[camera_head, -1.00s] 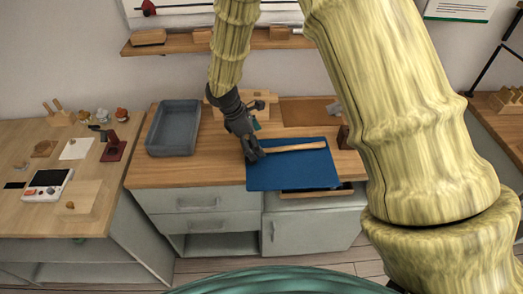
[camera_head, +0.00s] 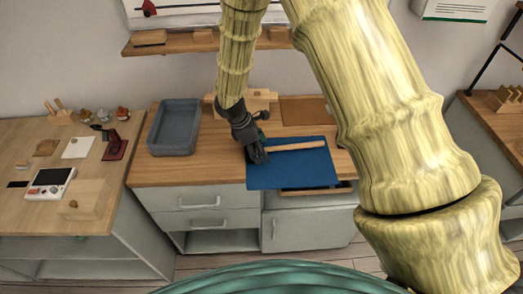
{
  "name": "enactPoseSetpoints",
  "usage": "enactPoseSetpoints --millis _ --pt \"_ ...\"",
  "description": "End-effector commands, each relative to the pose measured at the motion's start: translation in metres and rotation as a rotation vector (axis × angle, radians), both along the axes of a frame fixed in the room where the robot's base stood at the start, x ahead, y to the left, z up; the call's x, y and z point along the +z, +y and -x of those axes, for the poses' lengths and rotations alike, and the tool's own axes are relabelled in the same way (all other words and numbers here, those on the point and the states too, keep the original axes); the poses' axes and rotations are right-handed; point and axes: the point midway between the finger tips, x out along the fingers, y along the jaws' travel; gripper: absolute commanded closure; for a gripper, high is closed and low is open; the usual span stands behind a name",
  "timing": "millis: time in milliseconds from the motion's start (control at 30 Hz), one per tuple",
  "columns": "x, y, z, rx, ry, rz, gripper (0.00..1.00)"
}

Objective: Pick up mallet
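The mallet shows as a pale wooden handle (camera_head: 298,146) lying across the blue mat (camera_head: 290,174) on the wooden worktop. Its left end, where a head could be, is hidden at my gripper. My dark gripper (camera_head: 258,157) points down over the left part of the mat, at the left end of the handle. The fingers are small, dark and seen from behind, so I cannot tell whether they are open or closed, or whether they touch the mallet.
A grey-blue tray (camera_head: 174,150) stands left of the mat. A brown pad (camera_head: 305,111) lies behind it. A wooden block or rack stands behind my gripper. A drawer below the mat's right side is slightly open. The left table holds a white device (camera_head: 50,183) and small items.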

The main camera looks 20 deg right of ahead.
Motion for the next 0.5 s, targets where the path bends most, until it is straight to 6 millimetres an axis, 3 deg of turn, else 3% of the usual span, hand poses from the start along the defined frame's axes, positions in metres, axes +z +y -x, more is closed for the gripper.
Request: enactPoseSetpoints --millis 500 --pt "0.0069 -0.0002 -0.0005 -0.001 -0.002 0.0 0.6"
